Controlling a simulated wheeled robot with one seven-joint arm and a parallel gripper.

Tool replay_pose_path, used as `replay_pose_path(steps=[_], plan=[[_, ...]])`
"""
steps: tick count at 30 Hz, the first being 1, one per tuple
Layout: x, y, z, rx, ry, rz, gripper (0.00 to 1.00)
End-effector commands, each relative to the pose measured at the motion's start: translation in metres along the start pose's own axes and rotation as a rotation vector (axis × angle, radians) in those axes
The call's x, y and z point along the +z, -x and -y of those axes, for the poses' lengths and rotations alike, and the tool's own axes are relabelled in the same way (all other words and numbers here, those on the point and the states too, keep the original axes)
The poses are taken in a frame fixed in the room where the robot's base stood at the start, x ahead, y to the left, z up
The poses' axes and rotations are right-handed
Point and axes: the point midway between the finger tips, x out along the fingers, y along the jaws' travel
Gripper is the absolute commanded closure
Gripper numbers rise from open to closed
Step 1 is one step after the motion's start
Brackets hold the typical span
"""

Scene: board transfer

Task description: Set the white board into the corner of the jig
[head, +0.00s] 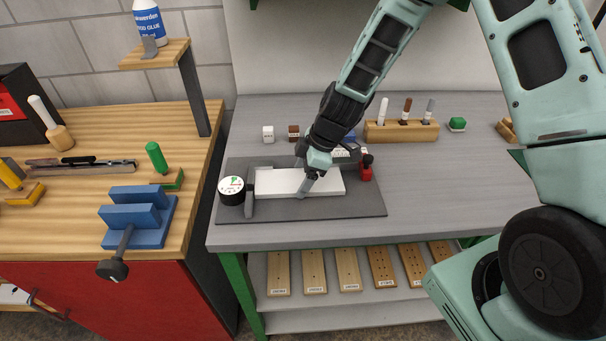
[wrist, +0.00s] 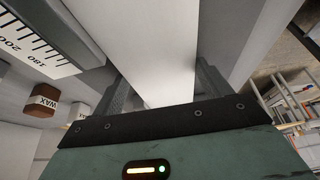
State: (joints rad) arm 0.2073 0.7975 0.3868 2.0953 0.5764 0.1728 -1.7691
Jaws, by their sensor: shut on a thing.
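The white board (head: 275,182) lies lengthwise left to right over the dark grey base plate of the jig (head: 345,208). My gripper (head: 307,183) is shut on the board right of its middle. In the wrist view the board (wrist: 150,45) runs between the two fingers of my gripper (wrist: 163,88). The board's left end is close to an upright grey stop (head: 249,193); I cannot tell whether they touch. My gripper and wrist hide part of the board and the area behind it. I cannot tell whether the board rests flat on the plate.
A round dial gauge (head: 231,190) stands left of the stop, and a red clamp (head: 366,168) stands right of the board. Small white and brown blocks (head: 293,131) and a wooden tool rack (head: 402,130) stand behind. The grey bench (head: 440,205) is clear at the right.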

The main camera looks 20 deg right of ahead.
Motion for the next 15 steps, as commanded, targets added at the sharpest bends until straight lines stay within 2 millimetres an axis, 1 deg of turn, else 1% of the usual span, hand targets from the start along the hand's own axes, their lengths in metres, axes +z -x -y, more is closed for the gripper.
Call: replay_pose_path(steps=[1, 14, 15], plan=[[-0.0032, 0.0003, -0.0029, 0.008, 0.004, -0.004, 0.55], [-0.0051, -0.0003, -0.0036, 0.010, 0.003, -0.005, 0.55], [-0.0052, -0.0003, -0.0035, 0.010, 0.003, -0.005, 0.18]])
